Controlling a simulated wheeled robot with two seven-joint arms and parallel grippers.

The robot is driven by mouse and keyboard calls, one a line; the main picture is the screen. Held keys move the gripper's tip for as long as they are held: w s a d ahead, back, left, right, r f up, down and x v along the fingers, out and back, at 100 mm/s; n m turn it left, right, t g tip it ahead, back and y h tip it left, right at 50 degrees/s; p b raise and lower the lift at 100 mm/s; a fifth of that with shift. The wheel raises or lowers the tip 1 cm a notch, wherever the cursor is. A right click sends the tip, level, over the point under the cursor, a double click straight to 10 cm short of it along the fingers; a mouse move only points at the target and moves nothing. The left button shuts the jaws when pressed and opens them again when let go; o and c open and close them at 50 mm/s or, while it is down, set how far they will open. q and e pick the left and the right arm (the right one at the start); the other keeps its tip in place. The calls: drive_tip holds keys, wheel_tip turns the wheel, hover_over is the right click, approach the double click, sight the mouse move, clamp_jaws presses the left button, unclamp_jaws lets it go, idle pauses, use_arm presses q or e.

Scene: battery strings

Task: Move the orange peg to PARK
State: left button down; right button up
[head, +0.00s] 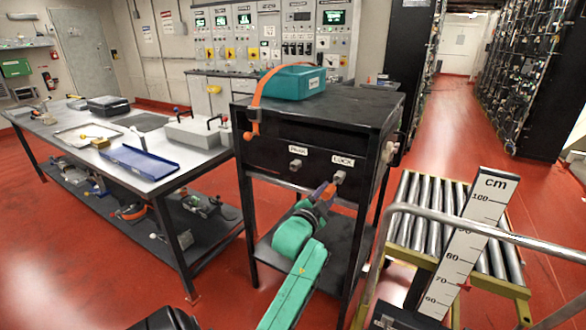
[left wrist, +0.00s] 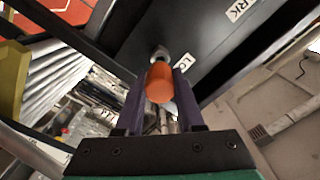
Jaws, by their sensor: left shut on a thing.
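The orange peg (left wrist: 160,82) is between the purple fingers of my left gripper (head: 325,194), which is shut on it. The gripper is at the front of a black cabinet (head: 262,153), just below the LOCK label (head: 343,160). The peg's far end lines up with the metal LOCK socket (head: 339,177), which also shows in the left wrist view (left wrist: 160,54). I cannot tell how deep the peg sits in it. The PARK label (head: 298,149) and its metal socket (head: 295,165) are to the left; that socket looks empty. My right gripper is not in view.
A teal box (head: 293,82) with an orange strap (head: 257,100) over it stands on the cabinet top. A grey table (head: 75,130) with tools and a blue tray (head: 138,162) is at left. A roller conveyor (head: 425,215) and a cm scale (head: 470,240) are at right.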

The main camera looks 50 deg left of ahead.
use_arm(q)
drive_tip(key=shift+s+d+r+p, duration=0.1)
drive_tip(key=shift+s+d+p, duration=0.1)
drive_tip(key=shift+s+p, duration=0.3)
drive_tip(key=shift+p+v, duration=0.7)
drive_tip(key=shift+v, duration=1.3)
